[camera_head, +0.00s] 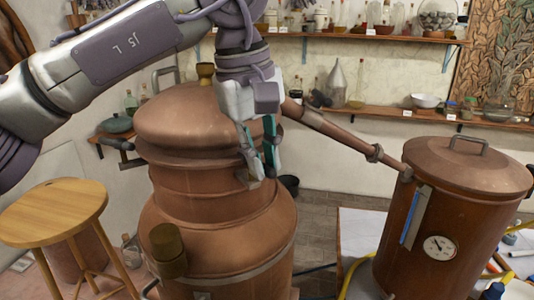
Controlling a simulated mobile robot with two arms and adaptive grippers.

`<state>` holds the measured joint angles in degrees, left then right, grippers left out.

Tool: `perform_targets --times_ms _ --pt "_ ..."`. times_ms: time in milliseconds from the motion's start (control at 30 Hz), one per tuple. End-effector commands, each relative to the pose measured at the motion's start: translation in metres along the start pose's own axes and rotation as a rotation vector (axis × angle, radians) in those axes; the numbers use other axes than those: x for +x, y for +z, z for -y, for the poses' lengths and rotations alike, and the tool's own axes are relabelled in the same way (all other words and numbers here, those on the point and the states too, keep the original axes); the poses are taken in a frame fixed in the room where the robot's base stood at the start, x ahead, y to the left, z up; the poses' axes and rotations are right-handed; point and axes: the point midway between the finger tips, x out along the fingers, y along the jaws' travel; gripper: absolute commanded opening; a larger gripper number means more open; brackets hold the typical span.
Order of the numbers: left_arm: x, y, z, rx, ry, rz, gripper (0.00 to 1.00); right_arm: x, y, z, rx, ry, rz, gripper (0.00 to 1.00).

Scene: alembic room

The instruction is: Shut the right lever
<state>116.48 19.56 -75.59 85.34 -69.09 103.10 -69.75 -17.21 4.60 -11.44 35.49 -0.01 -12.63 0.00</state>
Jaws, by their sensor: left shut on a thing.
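The large copper still (205,190) stands in the middle, with its domed lid (185,115) on top. My left gripper (262,172) comes down from above at the right side of the still, by the seam under the lid. Its teal-padded fingers are shut on a small grey metal part, which I take to be the right lever (246,178). The fingers hide most of this part, so its exact angle cannot be told. My right gripper is out of view.
A copper pipe (335,132) runs from behind my left gripper to a copper vessel with a gauge (440,247) on the right. A wooden stool (52,212) stands at the left. Shelves (400,115) with bottles and bowls line the back wall.

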Motion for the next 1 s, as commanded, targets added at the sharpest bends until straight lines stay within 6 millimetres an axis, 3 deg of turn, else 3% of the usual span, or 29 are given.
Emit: perform_targets --times_ms 700,733,867,1000 --pt "-0.0034 -0.0007 0.0022 0.075 0.007 0.013 0.00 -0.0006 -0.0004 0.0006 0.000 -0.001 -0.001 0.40" --pt "-0.0034 -0.0007 0.0021 0.075 0.007 0.013 0.20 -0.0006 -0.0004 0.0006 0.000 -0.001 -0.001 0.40" --pt "-0.0028 -0.0006 0.0023 0.075 0.005 0.014 0.41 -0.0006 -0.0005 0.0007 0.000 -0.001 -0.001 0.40" --pt "-0.0019 -0.0005 0.0025 0.075 0.003 0.014 0.41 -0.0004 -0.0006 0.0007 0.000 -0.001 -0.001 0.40"
